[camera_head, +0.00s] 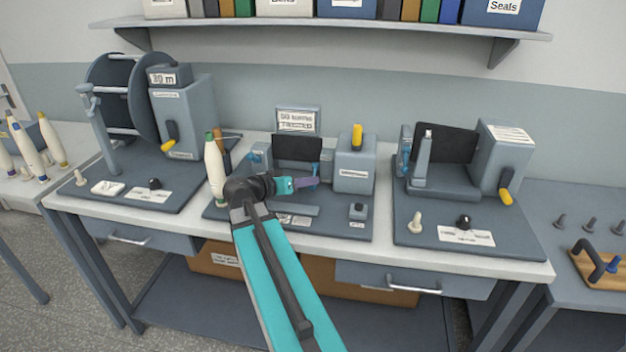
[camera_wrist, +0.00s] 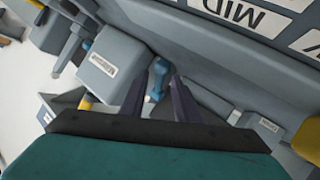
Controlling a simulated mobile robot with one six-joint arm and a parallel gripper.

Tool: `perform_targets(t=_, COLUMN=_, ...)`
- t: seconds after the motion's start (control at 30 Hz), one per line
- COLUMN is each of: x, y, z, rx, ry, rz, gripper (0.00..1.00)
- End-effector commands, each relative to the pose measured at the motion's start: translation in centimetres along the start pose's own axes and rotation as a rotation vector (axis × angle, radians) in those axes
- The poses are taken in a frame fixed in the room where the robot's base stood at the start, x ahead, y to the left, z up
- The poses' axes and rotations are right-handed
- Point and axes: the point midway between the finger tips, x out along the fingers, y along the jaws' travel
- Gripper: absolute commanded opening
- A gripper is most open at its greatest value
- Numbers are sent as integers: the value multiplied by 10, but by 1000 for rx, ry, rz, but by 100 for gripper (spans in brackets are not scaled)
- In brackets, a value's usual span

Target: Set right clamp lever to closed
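The middle fixture carries a grey block (camera_head: 354,170) with an upright yellow lever (camera_head: 357,137) on top. A small blue part (camera_head: 316,168) shows beside the block, just beyond my gripper (camera_head: 305,182). I cannot tell for sure which of these is the right clamp lever. In the wrist view, my gripper's two dark fingers (camera_wrist: 159,92) stand apart, with a blue knobbed part (camera_wrist: 158,78) showing between or just past them. Gaps show on its sides, and contact cannot be made out. A labelled grey block (camera_wrist: 110,72) lies left of the fingers.
A white bobbin with a green tip (camera_head: 214,168) stands left of my arm. A dark panel (camera_head: 297,149) stands behind my gripper. The right fixture (camera_head: 443,180) and the left reel machine (camera_head: 185,115) flank the middle one. A shelf (camera_head: 320,27) runs above.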

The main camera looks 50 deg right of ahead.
Motion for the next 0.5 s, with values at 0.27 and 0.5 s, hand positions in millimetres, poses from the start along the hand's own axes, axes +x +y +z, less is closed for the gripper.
perform_targets(t=0.27, x=34, y=0, z=-1, rx=0, ry=0, rz=1, gripper=29)
perform_targets(t=0.5, x=42, y=0, z=0, rx=0, ry=1, rz=0, gripper=29)
